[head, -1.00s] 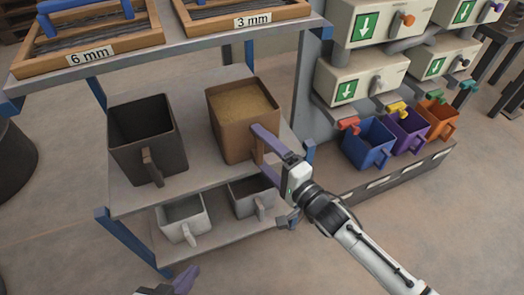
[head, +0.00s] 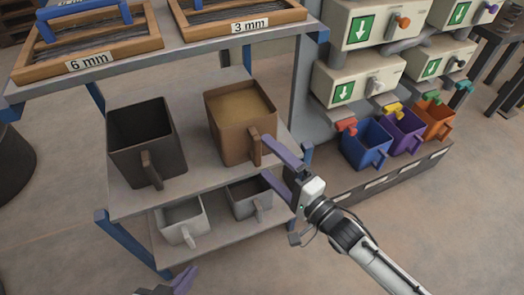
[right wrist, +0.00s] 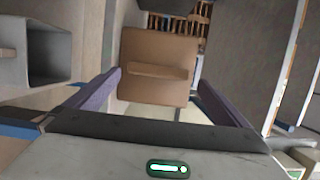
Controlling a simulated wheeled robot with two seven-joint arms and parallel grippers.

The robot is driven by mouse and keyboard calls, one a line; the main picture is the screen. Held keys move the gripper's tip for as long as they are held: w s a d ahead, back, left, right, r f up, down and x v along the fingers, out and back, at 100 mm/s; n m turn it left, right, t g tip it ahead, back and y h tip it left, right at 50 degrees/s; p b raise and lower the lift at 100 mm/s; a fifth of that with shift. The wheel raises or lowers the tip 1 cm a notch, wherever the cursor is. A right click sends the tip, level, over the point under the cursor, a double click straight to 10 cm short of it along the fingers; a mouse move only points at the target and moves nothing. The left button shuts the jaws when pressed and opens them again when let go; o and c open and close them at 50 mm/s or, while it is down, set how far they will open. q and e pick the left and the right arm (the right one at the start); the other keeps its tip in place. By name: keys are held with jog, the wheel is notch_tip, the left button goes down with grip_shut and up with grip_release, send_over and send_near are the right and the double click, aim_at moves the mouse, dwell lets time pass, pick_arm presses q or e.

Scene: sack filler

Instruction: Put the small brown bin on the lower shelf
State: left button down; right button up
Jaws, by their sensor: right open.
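The brown bin (head: 229,130) stands upright on the middle shelf, right of a dark bin, with tan material inside. Its handle (head: 255,149) faces my right gripper (head: 268,160). That gripper is open, with its purple fingers pointing at the handle. In the right wrist view the brown bin (right wrist: 158,50) lies ahead, its handle (right wrist: 157,71) centred between the fingertips; nothing is gripped. The lower shelf (head: 208,247) holds two small grey bins.
The dark bin (head: 146,140) stands left on the middle shelf. A light grey bin (head: 180,222) and a darker grey bin (head: 249,197) occupy the lower shelf. Blue, purple and orange bins (head: 366,145) stand at right under dispensers.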

jog(key=s+d+f+n+g+h, duration=0.3)
jog(key=s+f+n, duration=0.3)
jog(key=s, duration=0.4)
jog(key=s+d+f+n+g+h, duration=0.3)
jog(key=s+d+f+n+h, duration=0.1)
jog(key=s, duration=0.7)
notch_tip(320, 180, down, 3)
jog(key=d+n, duration=0.1)
jog(key=n, duration=0.2)
jog(key=shift+s+d+r+n+p, duration=0.2)
jog(key=shift+d+n+p, duration=0.1)
jog(key=shift+d+n, duration=0.1)
jog(key=shift+a, duration=0.15)
